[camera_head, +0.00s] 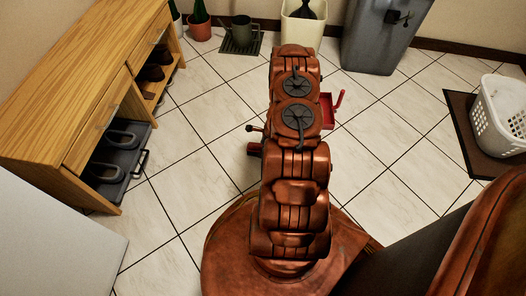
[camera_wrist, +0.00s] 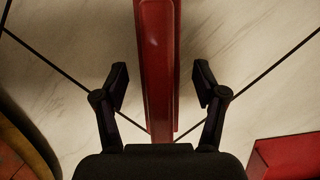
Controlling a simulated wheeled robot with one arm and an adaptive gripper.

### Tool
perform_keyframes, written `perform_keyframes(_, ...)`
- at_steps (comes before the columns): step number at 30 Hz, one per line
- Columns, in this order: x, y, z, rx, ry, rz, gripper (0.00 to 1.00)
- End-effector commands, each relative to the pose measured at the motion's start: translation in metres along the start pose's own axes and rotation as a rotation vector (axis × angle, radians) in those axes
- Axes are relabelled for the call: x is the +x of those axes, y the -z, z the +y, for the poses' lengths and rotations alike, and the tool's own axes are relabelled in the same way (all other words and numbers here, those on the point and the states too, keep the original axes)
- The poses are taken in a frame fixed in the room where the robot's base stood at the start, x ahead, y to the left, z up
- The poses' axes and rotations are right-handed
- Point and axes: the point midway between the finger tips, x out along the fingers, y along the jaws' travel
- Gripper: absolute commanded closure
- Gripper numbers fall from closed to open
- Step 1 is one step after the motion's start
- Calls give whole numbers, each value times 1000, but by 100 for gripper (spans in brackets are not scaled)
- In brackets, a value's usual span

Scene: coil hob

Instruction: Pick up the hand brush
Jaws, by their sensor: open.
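In the wrist view, a long red piece, which looks like the hand brush (camera_wrist: 158,60), runs from the top edge down between the fingers of my gripper (camera_wrist: 161,82). The gripper is open, with one black fingertip on each side of the red piece and a visible gap on both sides. The lower end of the red piece passes out of sight behind the gripper body. Its bristles do not show clearly. In the head view my arm hides the brush, and I cannot make out the fingers.
A red dustpan (camera_head: 328,110) lies on the tiles right of my arm; a red corner also shows in the wrist view (camera_wrist: 288,157). A wooden bench (camera_head: 92,85) with shoes stands left. A white basket (camera_head: 500,112) stands right, a grey bin (camera_head: 375,40) behind.

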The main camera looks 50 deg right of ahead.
Motion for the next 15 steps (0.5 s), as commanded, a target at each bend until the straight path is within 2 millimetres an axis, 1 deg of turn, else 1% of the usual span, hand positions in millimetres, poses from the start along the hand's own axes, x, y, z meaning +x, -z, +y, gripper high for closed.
perform_keyframes(3, -1, 0, 0, 0, 0, 0, 29)
perform_keyframes(15, -1, 0, 0, 0, 0, 0, 71)
